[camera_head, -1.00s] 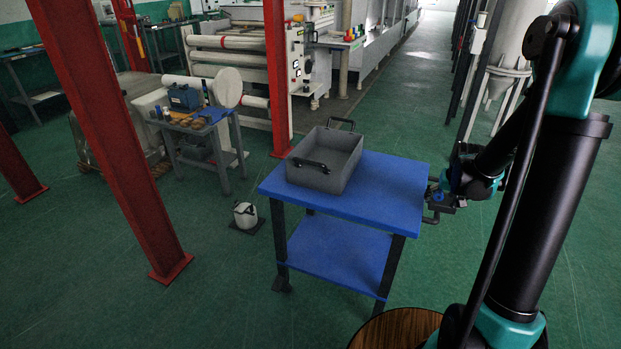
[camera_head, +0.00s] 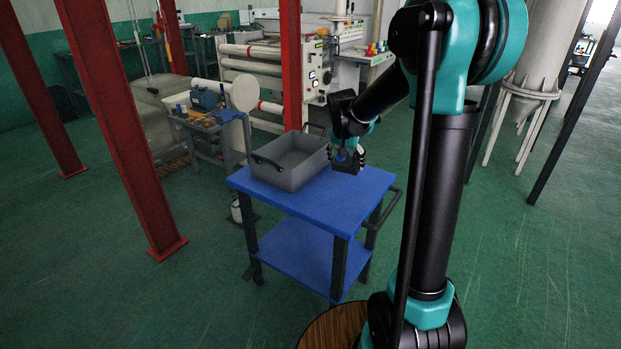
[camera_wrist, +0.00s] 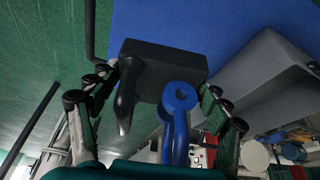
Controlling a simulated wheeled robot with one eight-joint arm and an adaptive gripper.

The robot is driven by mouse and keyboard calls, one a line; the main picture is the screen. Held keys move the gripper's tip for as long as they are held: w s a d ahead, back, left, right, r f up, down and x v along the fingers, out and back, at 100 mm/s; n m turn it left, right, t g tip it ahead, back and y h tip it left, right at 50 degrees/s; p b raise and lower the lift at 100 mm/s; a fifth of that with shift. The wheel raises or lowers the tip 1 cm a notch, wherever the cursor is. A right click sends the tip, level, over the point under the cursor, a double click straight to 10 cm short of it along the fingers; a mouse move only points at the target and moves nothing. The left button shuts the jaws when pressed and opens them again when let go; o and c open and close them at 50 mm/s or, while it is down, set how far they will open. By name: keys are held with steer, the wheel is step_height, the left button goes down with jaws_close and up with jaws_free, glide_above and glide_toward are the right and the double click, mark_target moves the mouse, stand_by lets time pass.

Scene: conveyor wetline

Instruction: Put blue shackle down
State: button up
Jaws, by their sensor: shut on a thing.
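The blue shackle (camera_wrist: 178,105) shows in the wrist view between my fingers, with its round eye toward the tabletop. A dark block (camera_wrist: 165,62) and a dark curved piece (camera_wrist: 127,95) are right beside it between the fingers; I cannot tell whether they are joined to it. My gripper (camera_wrist: 162,85) is shut on the shackle. In the head view my gripper (camera_head: 346,160) is over the right back part of the blue cart top (camera_head: 310,205), right of the grey bin. A small blue patch of the shackle (camera_head: 341,155) shows there. Contact with the tabletop cannot be told.
The grey open bin (camera_head: 288,178) stands on the cart's left back part and looks empty. The front of the top is clear. A red post (camera_head: 290,75) stands behind the cart, and a small bench (camera_head: 205,130) is at left. The cart has a handle (camera_head: 388,208) at right.

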step_height(320, 180, up, 5)
steer(key=m, duration=0.2)
glide_above(343, 201)
steer(key=s, duration=0.1)
steer(key=shift+a+r+h, duration=0.1)
steer(key=shift+a+h, duration=0.3)
steer(key=shift+a, duration=0.05)
step_height(343, 201, down, 20)
steer(key=shift+r, duration=0.25)
steer(key=shift+f, duration=0.15)
steer(key=o, duration=1.6)
steer(key=v, duration=1.2)
steer(key=s+d+f+n+y, duration=0.1)
steer(key=s+d+n, duration=0.1)
steer(key=s, duration=0.7)
steer(key=s+d+f+n, duration=0.2)
steer(key=s, duration=0.6)
steer(key=s+d+f+n+y, duration=0.1)
steer(key=s+d+f+n, duration=0.1)
steer(key=s, duration=0.7)
steer(key=shift+s+d+f+n+y, duration=0.25)
steer(key=shift+s+d+n+y, duration=0.1)
steer(key=shift+n, duration=0.25)
